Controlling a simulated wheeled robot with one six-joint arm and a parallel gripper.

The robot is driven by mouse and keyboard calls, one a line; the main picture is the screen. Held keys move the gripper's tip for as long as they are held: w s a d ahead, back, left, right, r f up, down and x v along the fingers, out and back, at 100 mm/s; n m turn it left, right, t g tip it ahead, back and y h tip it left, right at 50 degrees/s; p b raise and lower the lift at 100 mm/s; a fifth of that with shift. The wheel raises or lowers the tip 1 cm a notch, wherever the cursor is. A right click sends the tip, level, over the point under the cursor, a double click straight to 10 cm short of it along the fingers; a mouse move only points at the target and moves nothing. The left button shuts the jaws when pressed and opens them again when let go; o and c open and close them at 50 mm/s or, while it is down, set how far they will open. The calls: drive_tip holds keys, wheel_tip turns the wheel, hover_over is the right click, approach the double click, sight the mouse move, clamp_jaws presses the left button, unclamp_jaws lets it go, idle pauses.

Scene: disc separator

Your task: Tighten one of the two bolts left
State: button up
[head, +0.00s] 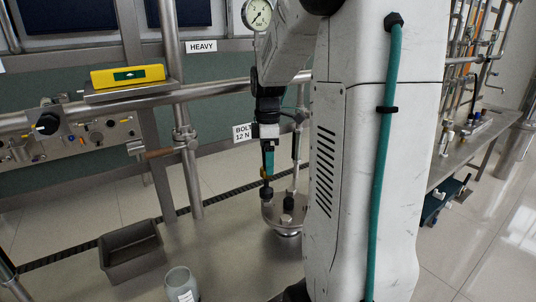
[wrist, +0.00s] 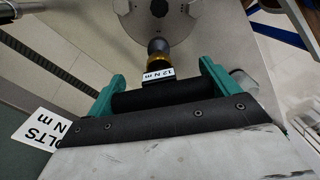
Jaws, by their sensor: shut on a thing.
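My gripper (head: 268,150) has teal fingers and points down. In the wrist view, my gripper (wrist: 160,92) is shut on a black-handled torque driver (wrist: 158,72) with a "12 N m" label and a gold collar. In the head view the driver (head: 266,182) hangs upright, with its dark socket end at the left side of the round metal cover (head: 274,214). A dark bolt head (head: 288,201) stands on the cover, right of the socket. The wrist view shows the cover (wrist: 180,22) with a dark bolt (wrist: 159,8) beyond the socket. I cannot tell whether the socket touches a bolt.
A bolts sign (head: 242,132) hangs behind the gripper. A grey bin (head: 132,250) and a grey cup (head: 181,284) stand at the lower left. A yellow level-like tool (head: 128,76) lies on a shelf. Metal posts and pipes stand close around the cover.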

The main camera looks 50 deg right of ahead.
idle(0.3)
drive_tip(key=n, duration=0.5)
drive_tip(key=shift+w, duration=0.15)
drive_tip(key=n, duration=0.5)
drive_tip(key=shift+w+d, duration=0.1)
drive_tip(key=shift+f, duration=0.15)
drive_tip(key=shift+f, duration=0.55)
drive_tip(key=shift+f, duration=0.3)
